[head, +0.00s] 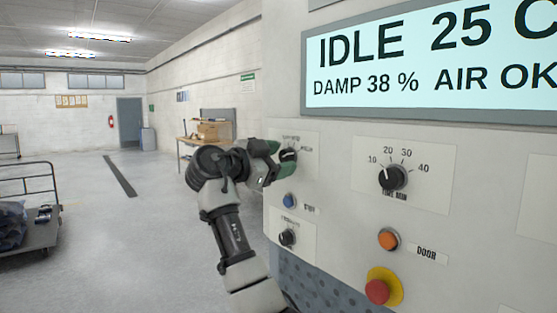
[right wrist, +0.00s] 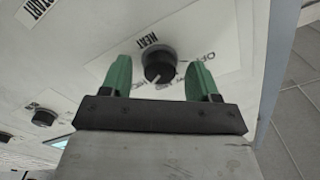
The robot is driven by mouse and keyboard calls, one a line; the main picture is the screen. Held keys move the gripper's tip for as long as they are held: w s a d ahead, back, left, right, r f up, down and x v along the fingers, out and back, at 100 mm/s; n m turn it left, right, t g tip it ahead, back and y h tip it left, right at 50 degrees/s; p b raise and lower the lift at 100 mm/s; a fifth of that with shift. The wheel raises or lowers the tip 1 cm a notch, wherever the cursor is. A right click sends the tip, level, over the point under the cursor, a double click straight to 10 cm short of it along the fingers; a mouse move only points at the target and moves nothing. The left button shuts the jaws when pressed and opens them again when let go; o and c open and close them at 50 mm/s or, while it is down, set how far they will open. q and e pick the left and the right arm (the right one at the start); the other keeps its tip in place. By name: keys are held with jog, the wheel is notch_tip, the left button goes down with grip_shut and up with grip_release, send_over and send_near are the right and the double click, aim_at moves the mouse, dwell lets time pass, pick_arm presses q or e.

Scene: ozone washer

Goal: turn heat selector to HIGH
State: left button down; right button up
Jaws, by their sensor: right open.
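The heat selector is a black knob (right wrist: 158,64) on a white label plate, with "HEAT" printed beside it. It shows in the head view (head: 289,155) at the upper left of the washer's panel, partly covered by my gripper. Its white pointer line aims down and left in the right wrist view; the position words are too blurred or hidden to tell its setting. My right gripper (right wrist: 160,80) is open, with one green finger on each side of the knob. In the head view it reaches the panel from the left (head: 279,157). I cannot tell whether the fingers touch the knob. My left gripper is not in view.
Close by on the panel are a blue button (head: 288,200), a lower black knob (head: 288,237), a time knob (head: 393,177), an orange button (head: 389,239) and a red stop button (head: 377,291). The display (head: 430,65) reads IDLE. Open floor lies to the left.

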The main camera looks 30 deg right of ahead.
jog(key=s+a+b, duration=0.1)
jog(key=a+b, duration=0.2)
jog(key=a, duration=0.7)
jog(key=shift+a, duration=0.3)
